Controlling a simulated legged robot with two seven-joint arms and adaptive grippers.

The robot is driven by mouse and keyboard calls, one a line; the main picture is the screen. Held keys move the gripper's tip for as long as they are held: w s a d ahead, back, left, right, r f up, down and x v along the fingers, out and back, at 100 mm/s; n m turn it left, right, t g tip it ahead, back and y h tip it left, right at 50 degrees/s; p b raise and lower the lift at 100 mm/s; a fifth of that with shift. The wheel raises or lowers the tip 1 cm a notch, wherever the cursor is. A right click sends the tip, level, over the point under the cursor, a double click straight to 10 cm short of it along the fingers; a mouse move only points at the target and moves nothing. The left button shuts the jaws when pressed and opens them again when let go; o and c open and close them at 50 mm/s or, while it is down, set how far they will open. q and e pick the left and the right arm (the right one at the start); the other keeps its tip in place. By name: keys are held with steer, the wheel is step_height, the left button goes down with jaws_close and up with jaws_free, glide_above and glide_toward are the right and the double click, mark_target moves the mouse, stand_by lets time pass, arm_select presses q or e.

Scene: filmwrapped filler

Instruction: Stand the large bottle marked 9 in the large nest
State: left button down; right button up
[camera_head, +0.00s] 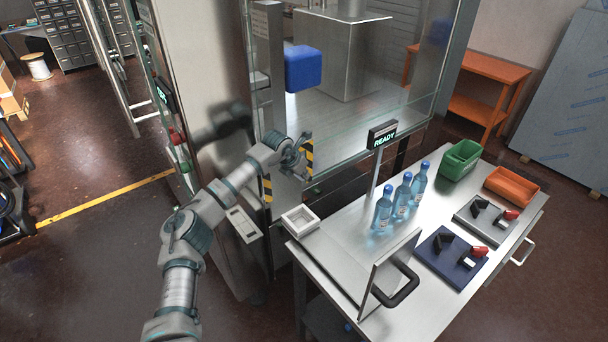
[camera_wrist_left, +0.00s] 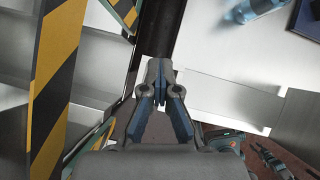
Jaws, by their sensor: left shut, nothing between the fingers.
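Three clear blue bottles with blue caps stand upright in a row on the steel table: a near one (camera_head: 382,211), a middle one (camera_head: 402,196) and a far one (camera_head: 419,183). Their marks are too small to read, so I cannot tell which is 9. Part of a bottle (camera_wrist_left: 250,9) shows at the top of the left wrist view. I cannot make out a large nest for certain. My left gripper (camera_head: 299,158) is shut and empty, at the striped edge of the machine opening, left of the bottles; its closed fingertips (camera_wrist_left: 160,72) show in the left wrist view.
The table (camera_head: 335,255) carries a white square tray (camera_head: 300,221), an upright panel with a black handle (camera_head: 390,272), a READY sign (camera_head: 382,134), green (camera_head: 460,160) and orange (camera_head: 511,186) bins, and grey (camera_head: 477,226) and blue (camera_head: 447,262) clamp plates. Glass fronts the machine.

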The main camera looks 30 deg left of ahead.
arm_select(q)
steer(key=c, duration=1.9)
jaws_free()
steer(key=o, duration=0.5)
steer(key=shift+f, duration=0.1)
steer(key=v, duration=1.2)
steer(key=shift+w+a, duration=0.1)
